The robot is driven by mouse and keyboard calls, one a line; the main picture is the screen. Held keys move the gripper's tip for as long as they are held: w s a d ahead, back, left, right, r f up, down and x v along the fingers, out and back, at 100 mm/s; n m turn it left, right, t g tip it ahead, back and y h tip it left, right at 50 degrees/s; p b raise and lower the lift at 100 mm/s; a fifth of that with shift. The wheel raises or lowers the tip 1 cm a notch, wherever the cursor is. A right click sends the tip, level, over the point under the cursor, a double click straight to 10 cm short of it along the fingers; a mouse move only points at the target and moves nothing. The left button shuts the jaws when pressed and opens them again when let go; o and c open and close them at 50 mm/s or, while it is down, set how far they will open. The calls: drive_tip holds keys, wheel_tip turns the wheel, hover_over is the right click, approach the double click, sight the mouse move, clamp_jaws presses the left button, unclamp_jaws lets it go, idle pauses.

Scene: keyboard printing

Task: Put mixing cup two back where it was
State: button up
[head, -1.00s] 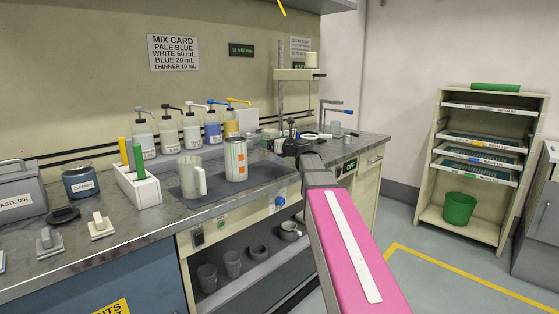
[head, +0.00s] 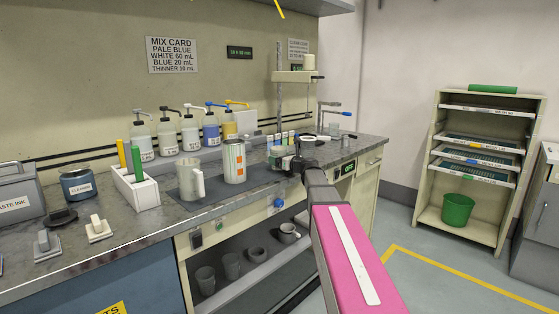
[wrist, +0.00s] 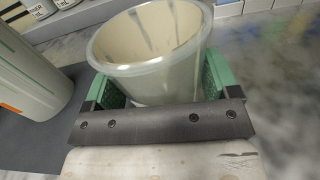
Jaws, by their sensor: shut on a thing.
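My gripper (wrist: 165,90) is shut on a translucent cup (wrist: 150,45) with beige streaks inside, one green pad on each side of it. No number shows on the cup, so I cannot tell from a label that it is mixing cup two. In the head view the cup (head: 283,157) is upright over the counter, just right of the grey mat and the orange-labelled can (head: 234,162). My gripper (head: 292,163) is partly hidden there by my own arm. I cannot tell whether the cup's base touches the counter.
A handled jug (head: 189,182) stands on the grey mat (head: 212,199) beside the can. Pump bottles (head: 190,137) line the wall. Several cups, including one grey cup (head: 205,280), sit on the lower shelf (head: 240,290). A stand (head: 279,95) rises behind my gripper.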

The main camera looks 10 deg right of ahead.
drive_tip(key=o, duration=1.1)
drive_tip(key=shift+o, duration=0.2)
drive_tip(key=shift+r, duration=0.1)
drive_tip(key=v, duration=1.2)
